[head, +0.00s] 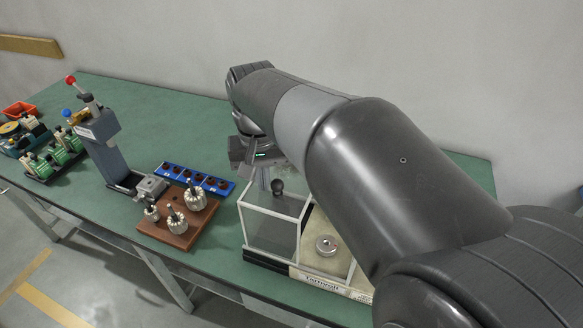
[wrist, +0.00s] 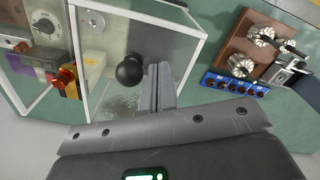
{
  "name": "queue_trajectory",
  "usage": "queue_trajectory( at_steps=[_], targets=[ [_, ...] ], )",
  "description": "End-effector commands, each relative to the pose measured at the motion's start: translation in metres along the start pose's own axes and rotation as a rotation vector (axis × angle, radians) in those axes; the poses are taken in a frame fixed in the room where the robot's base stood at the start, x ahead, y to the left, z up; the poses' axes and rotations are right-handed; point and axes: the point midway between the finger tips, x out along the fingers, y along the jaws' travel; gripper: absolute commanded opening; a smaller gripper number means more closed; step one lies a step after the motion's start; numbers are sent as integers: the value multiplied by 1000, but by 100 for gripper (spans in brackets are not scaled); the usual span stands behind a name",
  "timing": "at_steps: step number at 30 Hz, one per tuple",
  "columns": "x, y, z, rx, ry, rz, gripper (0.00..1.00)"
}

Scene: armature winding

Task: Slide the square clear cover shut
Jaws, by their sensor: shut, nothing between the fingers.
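The square clear cover (head: 272,212) is a glass-like box with pale edges, on the left part of the beige machine (head: 312,268). A black ball knob (head: 277,187) stands up from it. In the wrist view the cover (wrist: 185,32) and its knob (wrist: 130,72) are close to the camera. My gripper (head: 263,181) is over the cover, beside the knob. Its fingers (wrist: 158,72) are shut and empty, just right of the knob in the wrist view. I cannot tell whether they touch it. My arm hides part of the machine's right side in the head view.
A wooden block (head: 178,232) with several metal armatures, a blue strip (head: 185,176) with dark sockets and a grey lever press (head: 105,150) stand left of the cover. Green parts (head: 55,155) sit farther left. The table (head: 150,105) is clear along the back.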

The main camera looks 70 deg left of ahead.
Motion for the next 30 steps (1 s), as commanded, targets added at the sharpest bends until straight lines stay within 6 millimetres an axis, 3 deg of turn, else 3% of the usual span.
queue_trajectory(
  at_steps=[30],
  targets=[
    [0,65,37,2,0,0,0]
  ],
)
